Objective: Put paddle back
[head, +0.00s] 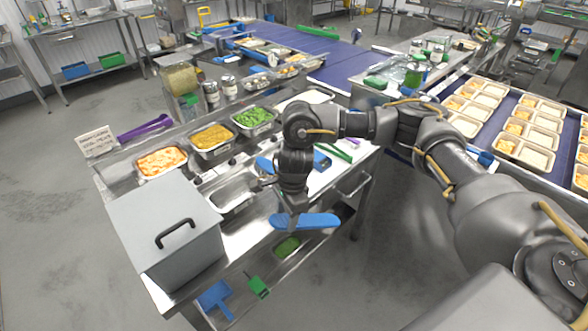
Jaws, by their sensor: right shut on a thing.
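My right gripper (293,213) reaches in from the right and points down over the front of the steel counter (250,240). It is shut on a blue paddle (318,221), which lies roughly level across the fingertips near the counter's front edge. The fingertips are partly hidden, and I cannot tell whether the paddle touches the counter. An empty steel pan (228,198) is set in the counter just left of the gripper. My left gripper is not in view.
A grey lidded box (190,240) with a black handle stands at the counter's left end. Pans of orange food (162,162), yellow food (212,136) and green food (252,117) line the back. Filled trays (525,135) sit on a conveyor at right.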

